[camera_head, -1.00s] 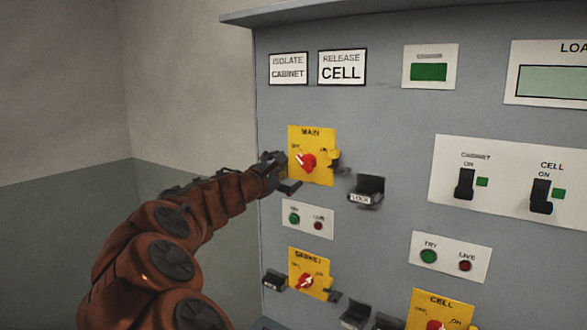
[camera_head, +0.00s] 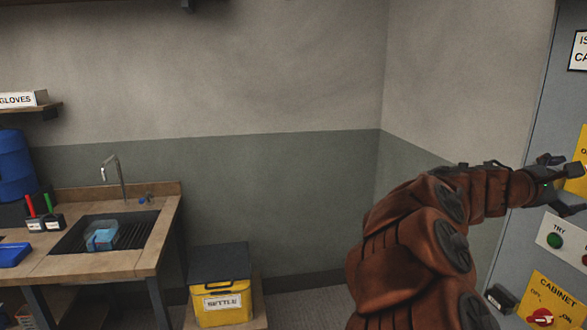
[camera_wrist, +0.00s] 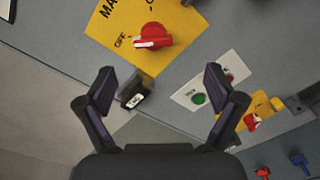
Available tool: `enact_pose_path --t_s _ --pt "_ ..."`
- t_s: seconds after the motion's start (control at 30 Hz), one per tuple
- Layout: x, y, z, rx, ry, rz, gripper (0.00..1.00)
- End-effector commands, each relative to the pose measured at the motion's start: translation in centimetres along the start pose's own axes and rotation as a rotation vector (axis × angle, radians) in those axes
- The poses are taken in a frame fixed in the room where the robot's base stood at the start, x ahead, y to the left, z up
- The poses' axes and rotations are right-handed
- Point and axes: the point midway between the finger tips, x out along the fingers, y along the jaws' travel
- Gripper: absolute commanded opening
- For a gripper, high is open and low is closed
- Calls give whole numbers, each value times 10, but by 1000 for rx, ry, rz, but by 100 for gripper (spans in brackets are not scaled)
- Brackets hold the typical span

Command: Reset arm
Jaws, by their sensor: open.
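My gripper (camera_head: 565,172) is at the right edge of the head view, in front of the grey cabinet (camera_head: 545,110) and beside the yellow MAIN plate (camera_head: 581,150). In the wrist view my gripper (camera_wrist: 160,82) is open, with nothing between its fingers. The red MAIN knob (camera_wrist: 153,37) is ahead of the fingers and apart from them. Its white mark lies on the side by the OFF lettering. My bent brown arm fills the lower right of the head view.
A black labelled holder (camera_wrist: 136,92) sticks out near the left finger. A CABINET plate (camera_head: 552,300) with a red knob is below. A sink bench (camera_head: 150,225) and a yellow SETTLE bin (camera_head: 222,303) stand to the left. Wall space between bin and arm is clear.

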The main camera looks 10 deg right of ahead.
Motion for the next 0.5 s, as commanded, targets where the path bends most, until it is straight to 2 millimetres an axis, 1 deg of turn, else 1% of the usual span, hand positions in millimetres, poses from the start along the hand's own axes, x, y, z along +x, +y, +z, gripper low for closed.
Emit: enact_pose_path --t_s 0.07,0.17,0.2,0.27,0.37,0.4,0.47,0.5 --pt "-11 -14 8 80 11 -47 92" --pt "-32 -43 16 229 43 -146 92" --pt "-42 -59 17 292 57 -199 92" --pt "-59 -84 15 383 84 -282 92" --pt "-92 -126 4 510 135 -429 92" --pt "-107 -142 -2 553 159 -491 92" --pt "-132 -166 -12 612 196 -585 92" --pt "-150 -183 -19 640 217 -652 92"
